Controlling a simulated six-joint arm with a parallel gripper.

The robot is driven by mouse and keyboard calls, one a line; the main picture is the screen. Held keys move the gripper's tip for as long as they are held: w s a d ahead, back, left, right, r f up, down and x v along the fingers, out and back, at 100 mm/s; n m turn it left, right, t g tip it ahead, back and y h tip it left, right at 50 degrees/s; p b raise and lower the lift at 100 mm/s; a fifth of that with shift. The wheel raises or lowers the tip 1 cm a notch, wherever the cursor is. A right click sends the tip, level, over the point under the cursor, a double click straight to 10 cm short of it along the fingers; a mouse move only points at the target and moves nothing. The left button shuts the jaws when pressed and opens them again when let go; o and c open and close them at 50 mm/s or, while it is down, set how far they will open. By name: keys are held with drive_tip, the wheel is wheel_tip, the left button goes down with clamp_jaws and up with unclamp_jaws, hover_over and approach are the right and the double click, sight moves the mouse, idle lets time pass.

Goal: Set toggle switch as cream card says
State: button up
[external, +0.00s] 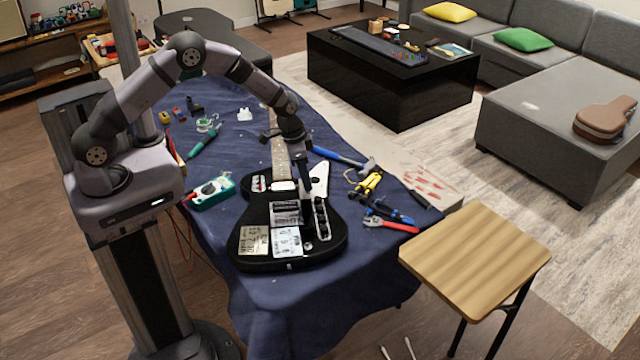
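A black electric guitar (335,240) lies on the dark blue cloth, its neck pointing away. A cream card (254,240) with small dark markings lies on the lower left of its body. A whiter card (286,242) with markings lies beside it on the right. The writing is too small to read. My gripper (307,203) points down over the right part of the body, close to the long control plate (321,218). I cannot tell whether it touches anything or whether its fingers are apart. I cannot make out the toggle switch or its position.
A hammer (345,160), yellow-handled pliers (368,185) and red-and-blue-handled tools (390,222) lie to the guitar's right. A teal multimeter (212,192) lies to its left. A wooden stool (475,258) stands at the right. The cloth in front of the guitar (300,290) is clear.

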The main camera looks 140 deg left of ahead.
drive_tip(key=shift+a+f+b, duration=0.15)
drive_tip(key=shift+f+b, duration=0.45)
drive_tip(key=shift+f, duration=0.3)
drive_tip(key=shift+r+p, duration=0.3)
drive_tip(key=shift+r, duration=0.2)
idle(0.5)
drive_tip(key=shift+c, duration=0.3)
drive_tip(key=shift+c, duration=1.1)
drive_tip(key=shift+w+d, duration=0.2)
drive_tip(key=shift+w, duration=0.05)
drive_tip(key=shift+o, duration=1.4)
drive_tip(key=shift+r, duration=0.1)
